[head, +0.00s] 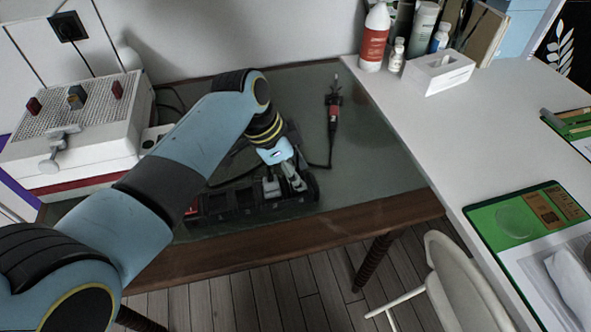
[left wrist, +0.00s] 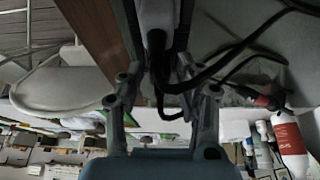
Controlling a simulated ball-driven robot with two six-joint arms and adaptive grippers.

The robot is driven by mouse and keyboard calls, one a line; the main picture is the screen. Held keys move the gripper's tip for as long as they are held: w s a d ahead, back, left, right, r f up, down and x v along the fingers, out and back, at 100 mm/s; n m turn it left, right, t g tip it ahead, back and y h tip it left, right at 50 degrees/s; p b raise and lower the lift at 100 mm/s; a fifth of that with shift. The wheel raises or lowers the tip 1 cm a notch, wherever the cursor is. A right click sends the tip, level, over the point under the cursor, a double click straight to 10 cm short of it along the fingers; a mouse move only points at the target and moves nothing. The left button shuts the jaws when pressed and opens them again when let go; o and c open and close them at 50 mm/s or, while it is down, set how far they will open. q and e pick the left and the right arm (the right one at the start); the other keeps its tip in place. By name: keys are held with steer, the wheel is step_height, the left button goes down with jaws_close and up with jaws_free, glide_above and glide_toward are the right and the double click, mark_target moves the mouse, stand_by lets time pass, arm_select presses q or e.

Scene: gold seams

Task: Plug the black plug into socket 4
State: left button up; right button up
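A black power strip (head: 225,206) lies near the front edge of the green-grey desk mat in the head view, with a red part (head: 192,209) at its left end. My left gripper (head: 297,183) is low over the strip's right part, pointing down. A light grey plug (head: 270,187) is at the strip just left of the fingers. In the left wrist view, a pale plug-like body (left wrist: 156,18) with black cord shows between my left fingers (left wrist: 168,62). Whether the fingers touch it is unclear. I cannot pick out the black plug or the socket numbers. My right gripper is out of view.
A soldering-iron-like tool (head: 332,115) lies behind the strip, its black cable running toward it. A white perforated box (head: 75,130) stands left. A white table (head: 440,120) with bottles adjoins on the right. A pale chair (head: 460,280) stands in front.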

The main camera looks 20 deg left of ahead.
arm_select(q)
steer(key=shift+o, duration=0.7)
steer(key=v, duration=1.2)
steer(key=shift+f, duration=0.1)
